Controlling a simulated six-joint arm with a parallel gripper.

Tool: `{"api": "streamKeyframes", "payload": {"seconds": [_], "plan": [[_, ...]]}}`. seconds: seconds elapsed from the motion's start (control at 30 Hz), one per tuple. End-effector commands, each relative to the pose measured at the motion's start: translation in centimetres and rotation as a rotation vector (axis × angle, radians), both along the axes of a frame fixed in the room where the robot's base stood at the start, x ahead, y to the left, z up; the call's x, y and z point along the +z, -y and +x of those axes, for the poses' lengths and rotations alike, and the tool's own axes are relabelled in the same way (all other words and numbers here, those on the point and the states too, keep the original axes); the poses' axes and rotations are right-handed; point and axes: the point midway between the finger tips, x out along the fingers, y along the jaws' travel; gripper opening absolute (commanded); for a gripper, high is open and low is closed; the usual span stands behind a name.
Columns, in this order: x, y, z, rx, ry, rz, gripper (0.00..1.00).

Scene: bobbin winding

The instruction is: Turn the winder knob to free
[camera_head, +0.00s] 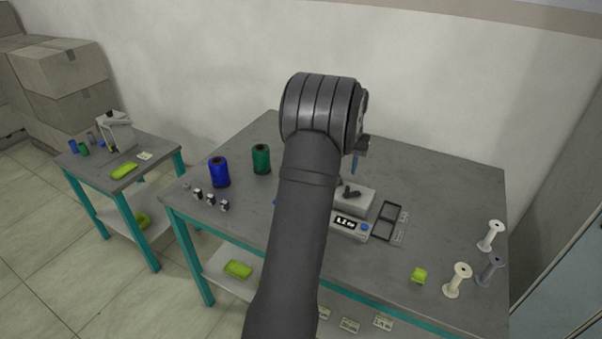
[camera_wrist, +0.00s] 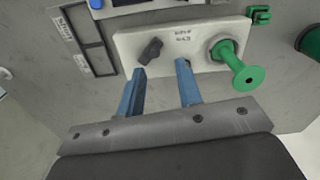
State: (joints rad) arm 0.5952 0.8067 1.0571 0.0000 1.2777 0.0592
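The winder (camera_wrist: 165,45) is a pale block on the table. Its dark knob (camera_wrist: 150,50) shows in the wrist view, near the tip of the left finger; the knob also shows in the head view (camera_head: 351,191). A green bobbin (camera_wrist: 236,66) sits on the winder's spindle at the right. My gripper (camera_wrist: 160,68) has two blue fingers set apart with nothing between them. It points at the winder plate.
A scale (camera_head: 349,224) with a display and a dark-framed tray (camera_head: 386,222) stand by the winder. Blue (camera_head: 219,172) and green (camera_head: 261,159) thread spools stand at the left. The table's back right is clear.

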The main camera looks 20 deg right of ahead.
Motion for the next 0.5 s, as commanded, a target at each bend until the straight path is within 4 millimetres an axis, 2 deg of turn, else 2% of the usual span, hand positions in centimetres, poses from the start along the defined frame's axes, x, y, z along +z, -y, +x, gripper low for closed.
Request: {"api": "streamKeyframes", "payload": {"seconds": [0.1, 0.3, 0.4, 0.5], "plan": [[2.1, -2.8, -0.4, 0.217, 0.002, -0.002, 0.33], [4.4, -6.5, -1.3, 0.542, 0.001, -0.001, 0.33], [4.9, -7.4, -1.6, 0.626, 0.0, 0.0, 0.33], [4.6, -7.7, -1.8, 0.657, -0.001, 0.001, 0.33]]}}
